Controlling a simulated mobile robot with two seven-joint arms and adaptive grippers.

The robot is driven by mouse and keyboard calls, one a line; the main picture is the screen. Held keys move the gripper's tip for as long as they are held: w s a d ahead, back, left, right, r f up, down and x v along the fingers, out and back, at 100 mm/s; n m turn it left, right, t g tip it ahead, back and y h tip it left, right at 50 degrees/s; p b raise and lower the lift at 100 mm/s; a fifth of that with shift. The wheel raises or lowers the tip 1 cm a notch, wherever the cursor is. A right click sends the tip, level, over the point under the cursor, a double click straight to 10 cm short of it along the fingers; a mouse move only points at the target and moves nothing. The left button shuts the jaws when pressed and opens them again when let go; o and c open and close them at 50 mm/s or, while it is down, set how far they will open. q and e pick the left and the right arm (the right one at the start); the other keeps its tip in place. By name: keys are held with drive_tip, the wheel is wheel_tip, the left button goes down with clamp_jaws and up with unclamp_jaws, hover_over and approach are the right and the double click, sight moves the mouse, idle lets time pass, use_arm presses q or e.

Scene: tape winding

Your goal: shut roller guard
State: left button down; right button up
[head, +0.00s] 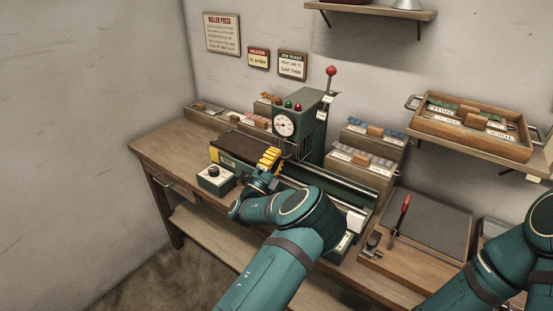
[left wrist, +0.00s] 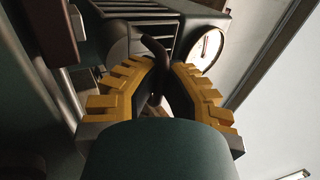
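The green press with a round dial (head: 285,123) stands on the bench, with a long bed and roller (head: 345,187) in front. A dark brown cover with a yellow end (head: 236,147) lies along the bed's left part; I cannot be sure it is the roller guard. My left gripper (head: 270,155) is at the bed below the dial. In the left wrist view its yellow toothed fingers (left wrist: 164,66) close in around a dark curved handle (left wrist: 155,46), which passes between the tips. What the handle joins is hidden. My right arm shows at the lower right; its gripper is out of view.
Stepped racks (head: 374,137) stand behind the bed. A board with a red-handled tool (head: 400,215) is at right. A wooden tray (head: 472,142) sits on a shelf. The bench's left end (head: 165,150) is clear.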

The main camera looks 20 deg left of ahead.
use_arm(q)
drive_tip(key=c, duration=1.1)
unclamp_jaws()
drive_tip(key=shift+o, duration=0.2)
drive_tip(key=shift+f, duration=0.1)
drive_tip(key=v, duration=1.2)
